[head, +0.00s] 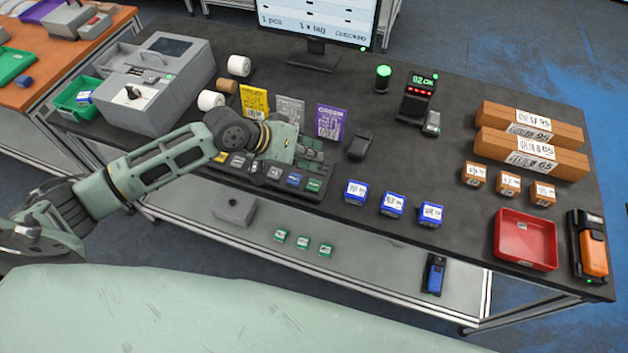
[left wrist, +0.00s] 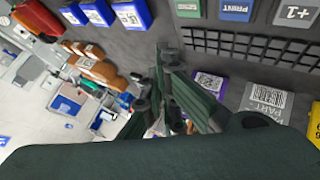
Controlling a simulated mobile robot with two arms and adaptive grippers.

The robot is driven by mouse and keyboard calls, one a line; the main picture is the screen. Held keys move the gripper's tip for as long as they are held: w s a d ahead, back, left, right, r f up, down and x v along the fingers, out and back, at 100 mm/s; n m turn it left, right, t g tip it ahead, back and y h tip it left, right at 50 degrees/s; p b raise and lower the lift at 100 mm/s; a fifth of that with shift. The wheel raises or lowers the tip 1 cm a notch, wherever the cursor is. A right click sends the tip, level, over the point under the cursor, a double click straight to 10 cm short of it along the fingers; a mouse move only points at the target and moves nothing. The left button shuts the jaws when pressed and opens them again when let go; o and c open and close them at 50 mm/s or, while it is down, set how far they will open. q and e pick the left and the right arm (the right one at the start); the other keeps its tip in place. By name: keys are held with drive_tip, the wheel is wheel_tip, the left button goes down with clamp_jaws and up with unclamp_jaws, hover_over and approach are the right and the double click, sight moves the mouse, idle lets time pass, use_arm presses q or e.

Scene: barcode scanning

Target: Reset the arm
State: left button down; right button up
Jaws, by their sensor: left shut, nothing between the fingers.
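My left arm (head: 165,165) reaches in from the left over the dark table. Its gripper (head: 314,152) is above the table, beside the keypad (head: 262,176) and just in front of the purple tag card (head: 329,121). The gripper also shows in the left wrist view (left wrist: 168,72). It is shut and empty, with its green fingers together. The arm hides part of the keypad's back edge. My right gripper is in neither view.
Blue boxes (head: 392,204), small orange boxes (head: 508,183), long brown cartons (head: 531,150) and a red tray (head: 525,239) stand to the right. A monitor (head: 318,22) and a scanner stand (head: 416,99) are behind. A grey printer (head: 155,85) is at left.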

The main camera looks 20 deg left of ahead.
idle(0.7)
use_arm(q)
drive_tip(key=s+d+f+m+g+y, duration=0.1)
drive_tip(key=s+d+f+m, duration=0.1)
drive_tip(key=s+d, duration=0.3)
drive_tip(key=s+d+f+m, duration=0.1)
drive_tip(key=s+d+f, duration=0.1)
drive_tip(key=s, duration=0.5)
drive_tip(key=s+a+n+g+y, duration=0.2)
drive_tip(key=s+a+y, duration=0.4)
drive_tip(key=s+a, duration=0.7)
wheel_tip(320, 180, down, 31)
drive_tip(key=s+d+b, duration=0.1)
drive_tip(key=s+b, duration=0.1)
drive_tip(key=b, duration=0.4)
drive_tip(key=s+a+f+g+b, duration=0.1)
drive_tip(key=s+f+b, duration=0.1)
drive_tip(key=s+f, duration=0.7)
drive_tip(key=s+a+f+g+b, duration=0.1)
drive_tip(key=s+f+b, duration=0.1)
drive_tip(key=s+f, duration=0.6)
wheel_tip(320, 180, down, 5)
drive_tip(key=shift+s+a, duration=0.35)
